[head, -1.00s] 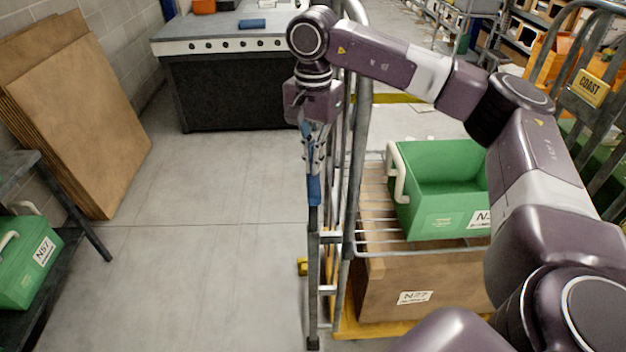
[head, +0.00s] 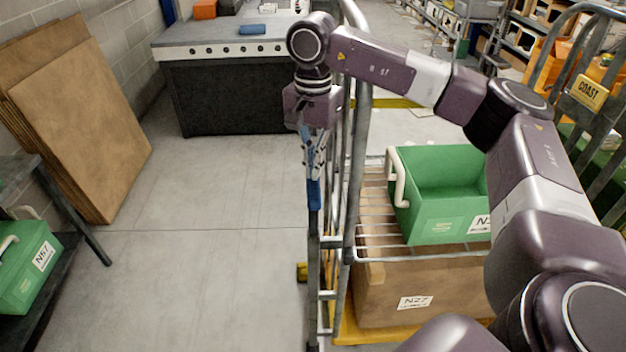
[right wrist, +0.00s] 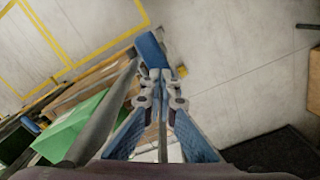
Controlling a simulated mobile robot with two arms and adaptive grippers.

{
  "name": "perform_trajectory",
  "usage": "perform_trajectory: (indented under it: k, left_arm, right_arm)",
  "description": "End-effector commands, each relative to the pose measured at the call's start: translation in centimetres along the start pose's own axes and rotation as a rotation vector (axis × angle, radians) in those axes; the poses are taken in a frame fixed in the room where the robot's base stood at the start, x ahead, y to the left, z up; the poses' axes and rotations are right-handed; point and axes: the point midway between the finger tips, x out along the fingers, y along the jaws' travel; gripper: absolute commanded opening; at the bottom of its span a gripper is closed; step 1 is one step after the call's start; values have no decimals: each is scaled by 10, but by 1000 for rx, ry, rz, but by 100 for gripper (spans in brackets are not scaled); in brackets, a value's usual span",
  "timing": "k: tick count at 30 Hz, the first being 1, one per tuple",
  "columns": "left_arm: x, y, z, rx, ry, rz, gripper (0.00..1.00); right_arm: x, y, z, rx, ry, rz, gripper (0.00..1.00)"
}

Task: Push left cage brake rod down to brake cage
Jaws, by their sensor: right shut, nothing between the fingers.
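The left roll cage (head: 358,180) has grey tube rails and holds a green tote and a cardboard box. A brake rod (head: 314,225) stands upright at its left side, with a blue grip (head: 314,196) on top. The blue grip also shows in the right wrist view (right wrist: 150,48), just beyond the fingertips. My right gripper (head: 315,178) points down, shut and empty, right above the blue grip; I cannot tell whether it touches. It also shows in the right wrist view (right wrist: 160,78). My left gripper is not in view.
The green tote (head: 440,225) sits on a wire shelf above the cardboard box (head: 410,290) marked N27. A second cage with a COAST sign (head: 588,92) stands right. A workbench (head: 225,90) is behind. The floor (head: 210,220) left of the cage is clear; cardboard sheets (head: 85,110) lean on the wall.

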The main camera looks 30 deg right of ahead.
Motion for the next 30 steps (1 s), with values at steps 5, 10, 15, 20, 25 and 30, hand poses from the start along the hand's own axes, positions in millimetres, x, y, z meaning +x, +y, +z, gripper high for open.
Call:
perform_trajectory:
  k: [5, 10, 15, 20, 25, 30]
  left_arm:
    - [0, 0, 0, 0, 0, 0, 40]
    - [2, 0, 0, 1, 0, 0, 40]
    - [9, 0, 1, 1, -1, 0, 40]
    - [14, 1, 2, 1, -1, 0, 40]
    - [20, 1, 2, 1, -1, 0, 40]
    - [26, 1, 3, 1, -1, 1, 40]
  right_arm:
    - [0, 0, 0, 0, 0, 0, 0]
    - [3, 0, 0, 0, 0, 0, 0]
    - [12, 0, 0, 0, 0, 1, 0]
    - [20, 0, 0, 0, 0, 0, 0]
    - [29, 0, 0, 0, -1, 0, 0]
    - [38, 0, 0, -1, -2, 2, 0]
